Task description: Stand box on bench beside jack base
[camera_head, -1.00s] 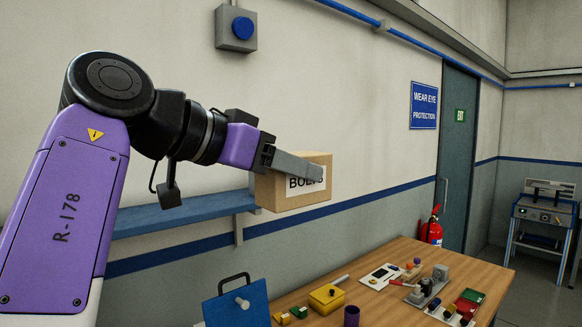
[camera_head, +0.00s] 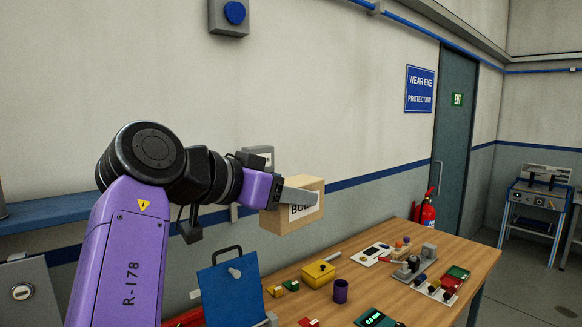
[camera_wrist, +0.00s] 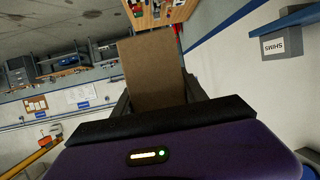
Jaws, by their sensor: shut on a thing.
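A cardboard box (camera_head: 309,212) with a white label, partly covered, is held in my gripper (camera_head: 300,196). The gripper is shut on it, one finger lying across the label. The box is in the air at the left side of the wooden bench (camera_head: 455,262), apart from its top. In the wrist view the box (camera_wrist: 152,70) fills the space between the fingers. On the bench a grey device with a base plate (camera_head: 415,268) stands towards the back right; it may be the jack, but I cannot be sure.
A blue shelf (camera_head: 45,212) runs along the wall. Bare wood shows between the objects.

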